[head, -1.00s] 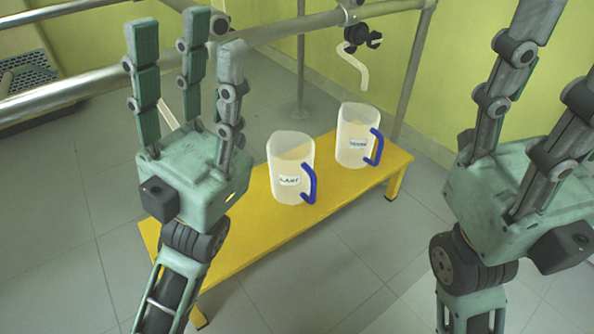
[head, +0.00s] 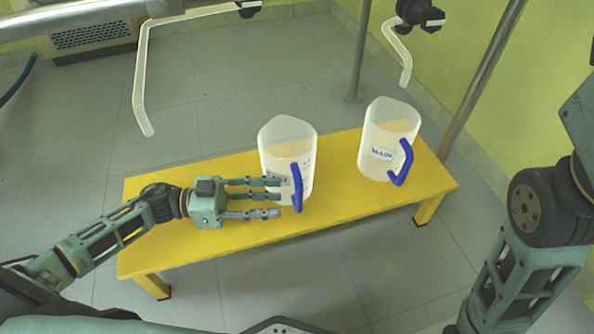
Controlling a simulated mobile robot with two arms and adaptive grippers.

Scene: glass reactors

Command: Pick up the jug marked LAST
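Two translucent jugs with blue handles stand upright on a yellow bench (head: 240,246). The left jug (head: 287,140) bore a label that read LAST in the earlier view; my fingers now cover most of it. Its blue handle (head: 297,188) faces front right. My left gripper (head: 278,197) reaches in from the left, level, with straight, spread fingers. Their tips overlap the jug's lower front, just left of the handle; I cannot tell whether they touch.
A bent pale tube (head: 141,85) hangs over the bench's left side, and a shorter spout (head: 402,60) hangs above the right jug. A metal post (head: 485,80) rises behind the bench's right end. The bench top is clear around the jugs.

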